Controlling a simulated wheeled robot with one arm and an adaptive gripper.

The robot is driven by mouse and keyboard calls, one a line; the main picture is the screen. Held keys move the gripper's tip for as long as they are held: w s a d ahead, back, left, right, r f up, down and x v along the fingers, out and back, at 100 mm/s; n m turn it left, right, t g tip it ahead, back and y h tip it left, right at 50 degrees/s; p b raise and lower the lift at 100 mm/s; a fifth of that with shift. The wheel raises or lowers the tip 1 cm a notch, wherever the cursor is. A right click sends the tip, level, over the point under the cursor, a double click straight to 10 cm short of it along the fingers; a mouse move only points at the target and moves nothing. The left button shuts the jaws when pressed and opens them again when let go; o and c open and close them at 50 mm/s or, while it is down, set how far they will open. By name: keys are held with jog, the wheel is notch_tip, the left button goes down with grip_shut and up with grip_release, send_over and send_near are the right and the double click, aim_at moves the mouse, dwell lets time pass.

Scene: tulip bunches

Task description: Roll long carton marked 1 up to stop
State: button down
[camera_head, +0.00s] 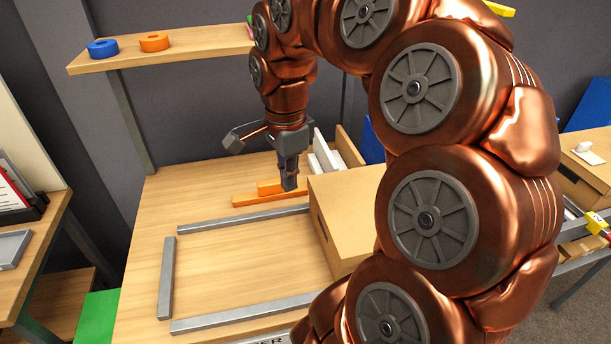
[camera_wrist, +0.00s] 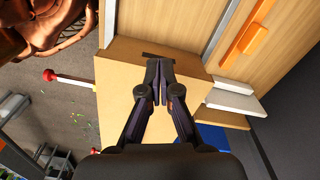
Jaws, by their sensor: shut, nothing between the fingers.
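A large brown carton (camera_head: 345,215) stands on the wooden table, right of the grey bar frame. Its side shows a dark slot and no number that I can read. It also fills the middle of the wrist view (camera_wrist: 114,95), with a dark slot near its far edge. My gripper (camera_head: 289,186) points down near the carton's back left corner. In the wrist view my gripper (camera_wrist: 159,66) has its fingertips together, empty, over the carton; contact cannot be told. No carton clearly marked 1 and no clear stop show. Another carton (camera_head: 580,188) is partly visible at the far right.
Grey bars (camera_head: 166,280) frame bare table. Orange bars (camera_head: 256,199) and white boards (camera_head: 326,155) lie behind. A shelf (camera_head: 190,46) holds blue and orange rings. My arm hides much of the right.

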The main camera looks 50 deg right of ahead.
aim_at(364, 203)
jog(key=d+m, duration=0.2)
jog(key=d, duration=0.1)
jog(key=d+m, duration=0.1)
jog(key=shift+s+d+m, duration=0.15)
jog(key=shift+s+m, duration=0.15)
jog(key=shift+s, duration=0.05)
jog(key=shift+f, duration=0.15)
